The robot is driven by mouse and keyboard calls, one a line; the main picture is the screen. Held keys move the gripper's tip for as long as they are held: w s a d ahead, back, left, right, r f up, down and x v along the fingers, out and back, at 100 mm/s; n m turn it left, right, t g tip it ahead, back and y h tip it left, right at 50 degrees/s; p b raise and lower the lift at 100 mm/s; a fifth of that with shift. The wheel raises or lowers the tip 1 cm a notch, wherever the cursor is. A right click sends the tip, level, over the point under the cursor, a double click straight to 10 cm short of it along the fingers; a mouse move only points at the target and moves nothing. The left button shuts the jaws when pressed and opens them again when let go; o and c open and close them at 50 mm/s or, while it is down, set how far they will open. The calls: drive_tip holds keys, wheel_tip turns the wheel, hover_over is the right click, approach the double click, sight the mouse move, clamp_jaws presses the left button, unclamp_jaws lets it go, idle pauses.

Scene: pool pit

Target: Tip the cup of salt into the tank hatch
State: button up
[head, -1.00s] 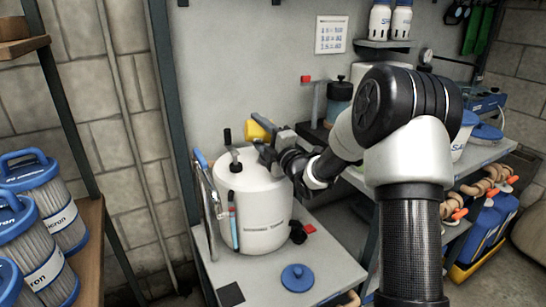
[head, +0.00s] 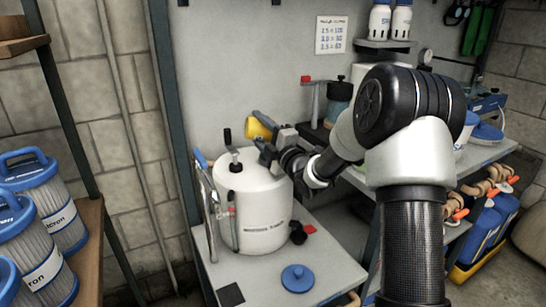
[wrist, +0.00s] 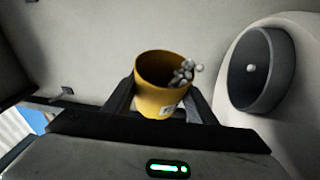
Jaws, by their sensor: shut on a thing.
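My gripper (head: 272,146) is shut on the yellow cup (head: 262,126), above the back of the white tank (head: 262,205). In the wrist view the cup (wrist: 156,88) sits between both fingers. White-grey salt lumps (wrist: 184,74) bunch at its right rim, some past the edge. The tank (wrist: 225,105) fills the right side there, with a dark round hatch (wrist: 268,85) in its top. A pale round spot, perhaps a salt lump, shows against the hatch. The cup is tilted towards the hatch. In the head view the hatch is hard to make out behind my gripper.
A blue lid (head: 297,278) lies on the bench (head: 330,268) in front of the tank. A black-handled fitting (head: 236,162) stands on the tank top. Blue filter cartridges (head: 45,200) stand at the left, and a shelf with pipes is at the right.

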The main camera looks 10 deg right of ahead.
drive_tip(key=shift+d+r+m+t+b, duration=0.15)
drive_tip(key=shift+r+m+t+b, duration=0.15)
drive_tip(key=shift+r+m, duration=0.3)
idle(0.7)
drive_tip(key=shift+d+m, duration=0.15)
drive_tip(key=shift+m, duration=0.25)
idle(0.7)
